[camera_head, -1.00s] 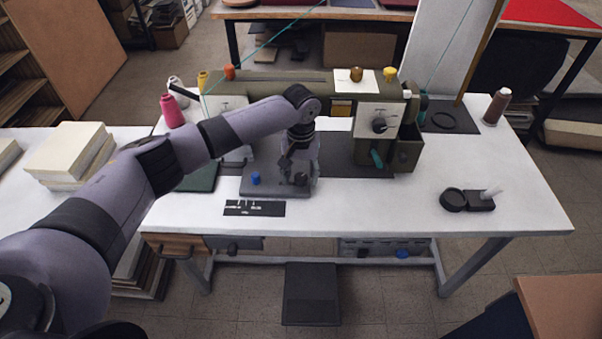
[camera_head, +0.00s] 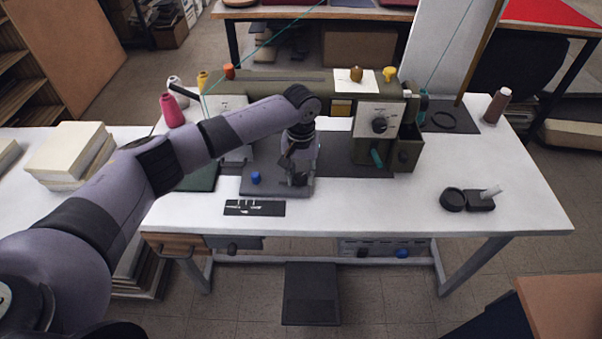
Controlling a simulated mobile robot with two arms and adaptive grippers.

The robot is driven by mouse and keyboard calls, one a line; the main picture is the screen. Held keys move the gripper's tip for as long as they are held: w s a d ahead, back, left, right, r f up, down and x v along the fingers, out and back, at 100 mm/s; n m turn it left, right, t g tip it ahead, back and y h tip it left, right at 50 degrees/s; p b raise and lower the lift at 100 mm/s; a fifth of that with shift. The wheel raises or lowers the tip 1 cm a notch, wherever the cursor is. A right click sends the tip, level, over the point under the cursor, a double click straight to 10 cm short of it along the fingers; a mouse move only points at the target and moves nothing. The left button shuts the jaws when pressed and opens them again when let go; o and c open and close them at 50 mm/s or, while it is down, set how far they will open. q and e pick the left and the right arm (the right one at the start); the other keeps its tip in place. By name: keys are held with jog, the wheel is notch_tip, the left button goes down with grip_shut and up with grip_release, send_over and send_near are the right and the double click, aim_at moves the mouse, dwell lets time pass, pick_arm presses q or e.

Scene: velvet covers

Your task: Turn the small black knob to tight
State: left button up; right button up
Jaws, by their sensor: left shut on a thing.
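The small black knob (camera_head: 300,181) sits on the right part of a grey base plate (camera_head: 274,190) at the front of the sewing machine. It is mostly hidden by my left gripper (camera_head: 296,177), which comes down on it from above. The gripper is shut on the knob, though the fingertips are dark and small here. The knob's pointer and any tight mark on it cannot be made out. My right gripper is not in view.
A blue knob (camera_head: 256,177) stands left on the same plate. A black label strip (camera_head: 254,208) lies in front.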

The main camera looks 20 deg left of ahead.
pick_arm(q)
jog(key=shift+r, duration=0.1)
jog(key=m+p, duration=0.3)
jog(key=shift+r, duration=0.15)
jog(key=m+p, duration=0.3)
jog(key=m, duration=0.1)
jog(key=shift+m, duration=0.3)
jog(key=m+p, duration=0.1)
jog(key=m, duration=0.4)
jog(key=shift+m, duration=0.3)
jog(key=m, duration=0.3)
jog(key=shift+f+p, duration=0.2)
jog(key=shift+p, duration=0.15)
jog(key=shift+m, duration=1.4)
jog(key=o, duration=1.2)
